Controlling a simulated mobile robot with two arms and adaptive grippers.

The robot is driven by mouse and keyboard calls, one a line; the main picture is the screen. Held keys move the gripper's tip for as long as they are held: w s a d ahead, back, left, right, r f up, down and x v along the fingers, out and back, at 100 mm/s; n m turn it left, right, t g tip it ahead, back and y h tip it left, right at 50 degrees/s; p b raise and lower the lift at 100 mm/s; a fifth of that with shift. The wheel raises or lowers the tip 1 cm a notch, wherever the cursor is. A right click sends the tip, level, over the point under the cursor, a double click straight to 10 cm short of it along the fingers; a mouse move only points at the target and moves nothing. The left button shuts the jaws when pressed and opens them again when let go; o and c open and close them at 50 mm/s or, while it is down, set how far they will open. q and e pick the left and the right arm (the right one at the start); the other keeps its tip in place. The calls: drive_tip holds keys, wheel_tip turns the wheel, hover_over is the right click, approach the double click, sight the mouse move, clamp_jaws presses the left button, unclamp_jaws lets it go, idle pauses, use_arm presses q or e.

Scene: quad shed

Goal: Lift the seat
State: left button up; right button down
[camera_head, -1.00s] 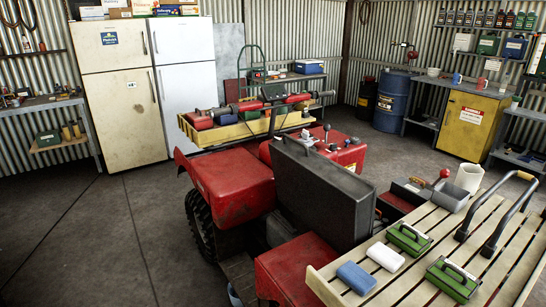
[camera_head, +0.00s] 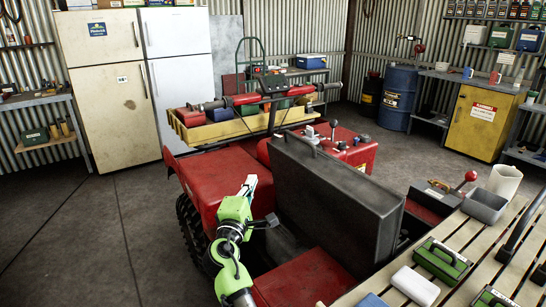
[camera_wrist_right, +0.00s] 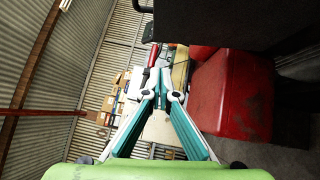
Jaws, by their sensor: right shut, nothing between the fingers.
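The seat (camera_head: 330,200) looks like a large dark grey slab, standing steeply upright on the red quad (camera_head: 225,185). A small handle shows on its top edge. My right gripper (camera_head: 250,183), on a green arm, is left of the seat, in front of the red bodywork and apart from the seat. It is shut and empty; in the right wrist view its teal fingers (camera_wrist_right: 161,80) meet at the tips. There a dark panel, likely the seat (camera_wrist_right: 235,22), fills the top right, with a red quad panel (camera_wrist_right: 235,100) below it. My left gripper is not in view.
A slatted wooden rack (camera_head: 507,238) holds green boxes and a white block (camera_head: 415,285) at the right. A yellow tray (camera_head: 240,128) and the handlebar lie beyond the seat. The floor (camera_head: 85,225) at the left is clear.

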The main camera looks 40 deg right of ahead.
drive_tip(key=w+d+r+p, duration=0.1)
drive_tip(key=d+r, duration=0.1)
drive_tip(key=p, duration=0.3)
approach(274, 148)
drive_tip(key=w+d, duration=0.3)
drive_tip(key=w, duration=0.1)
drive_tip(key=shift+d+r, duration=0.25)
drive_tip(key=shift+d, duration=0.45)
